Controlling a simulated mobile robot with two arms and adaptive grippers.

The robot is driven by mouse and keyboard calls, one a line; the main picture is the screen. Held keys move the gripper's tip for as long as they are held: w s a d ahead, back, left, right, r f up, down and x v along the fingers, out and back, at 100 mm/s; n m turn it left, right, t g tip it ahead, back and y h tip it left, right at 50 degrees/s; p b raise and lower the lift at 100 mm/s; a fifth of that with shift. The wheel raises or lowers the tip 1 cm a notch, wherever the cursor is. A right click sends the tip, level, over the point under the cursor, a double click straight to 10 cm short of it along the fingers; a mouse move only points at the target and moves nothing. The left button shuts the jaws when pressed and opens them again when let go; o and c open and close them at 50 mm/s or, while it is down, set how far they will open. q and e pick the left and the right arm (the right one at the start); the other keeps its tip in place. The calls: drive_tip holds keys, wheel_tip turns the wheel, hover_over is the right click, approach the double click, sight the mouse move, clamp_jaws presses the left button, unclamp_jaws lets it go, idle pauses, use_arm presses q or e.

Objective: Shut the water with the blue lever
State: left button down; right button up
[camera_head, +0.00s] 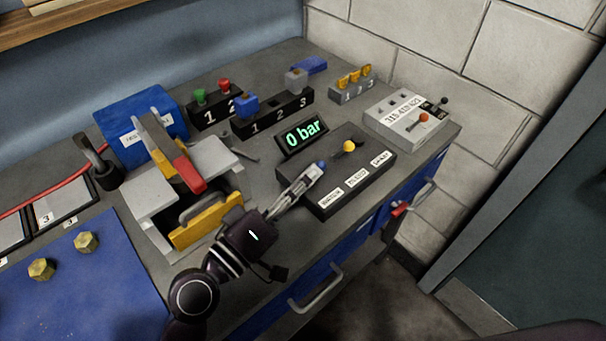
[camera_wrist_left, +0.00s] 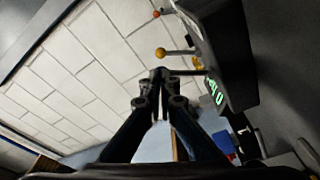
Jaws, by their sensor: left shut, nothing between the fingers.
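The black control box (camera_head: 352,187) has three white labels along its front edge. A blue knob (camera_head: 321,165) shows at its left part, right at my left gripper's fingertips. A lever with a yellow knob (camera_head: 348,146) stands on the same box, and shows in the left wrist view too (camera_wrist_left: 161,52). My left gripper (camera_head: 314,172) is shut with nothing between its fingers, and its closed tips are also seen in the left wrist view (camera_wrist_left: 158,74). I cannot tell whether it touches the blue knob, which I cannot make out in the wrist view. My right gripper is not in view.
A display (camera_head: 303,134) behind the box reads "0 bar". A vise-like fixture with a yellow plate (camera_head: 207,221) is left of my arm. Blue drawers (camera_head: 335,292) are below the bench edge.

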use_arm(q)
drive_tip(key=v, duration=0.9)
drive_tip(key=shift+s+a+f, duration=0.15)
drive_tip(key=shift+s, duration=0.05)
drive_tip(key=shift+v, duration=1.25)
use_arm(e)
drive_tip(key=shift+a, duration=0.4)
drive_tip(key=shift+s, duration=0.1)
